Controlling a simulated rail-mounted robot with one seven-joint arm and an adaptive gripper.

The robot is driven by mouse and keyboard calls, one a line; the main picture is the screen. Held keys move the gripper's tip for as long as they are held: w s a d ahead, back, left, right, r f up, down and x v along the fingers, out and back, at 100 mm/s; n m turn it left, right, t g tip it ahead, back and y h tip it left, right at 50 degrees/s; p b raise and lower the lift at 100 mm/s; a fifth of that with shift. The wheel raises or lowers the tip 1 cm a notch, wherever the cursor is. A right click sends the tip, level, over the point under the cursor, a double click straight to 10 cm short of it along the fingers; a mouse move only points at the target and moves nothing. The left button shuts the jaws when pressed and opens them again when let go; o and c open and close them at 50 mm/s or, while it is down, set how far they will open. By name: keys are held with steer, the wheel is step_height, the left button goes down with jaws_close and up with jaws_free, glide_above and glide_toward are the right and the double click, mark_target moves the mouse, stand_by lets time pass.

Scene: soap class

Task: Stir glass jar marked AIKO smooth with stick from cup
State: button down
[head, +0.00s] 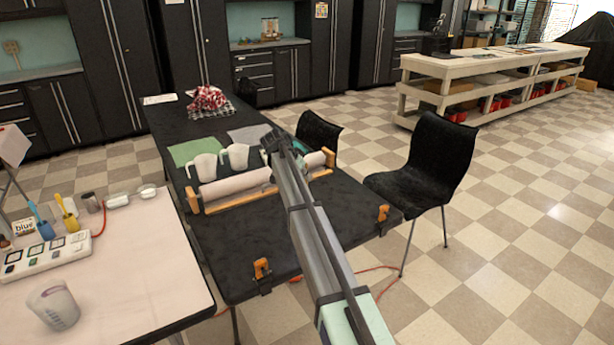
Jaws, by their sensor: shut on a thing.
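My gripper (272,143) is at the far end of my arm, above the black table, just right of a white jug (237,156). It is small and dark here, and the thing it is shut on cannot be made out. No glass jar marked AIKO can be picked out, and no label with that name is readable. On the pale table at left, a blue cup (46,230) and a yellow cup (71,224) each have a stick-like handle standing in them. A grey cup (91,203) stands behind them.
A wooden frame with a pale roll (235,188) and another white jug (203,166) lie near my gripper. Orange clamps (262,268) sit on the black table's edge. Black chairs (425,165) stand at right.

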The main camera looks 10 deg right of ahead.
steer(key=shift+r, duration=0.1)
steer(key=shift+r+p, duration=1)
steer(key=shift+r, duration=2.1)
steer(key=shift+r+p, duration=0.8)
steer(key=shift+r, duration=1.7)
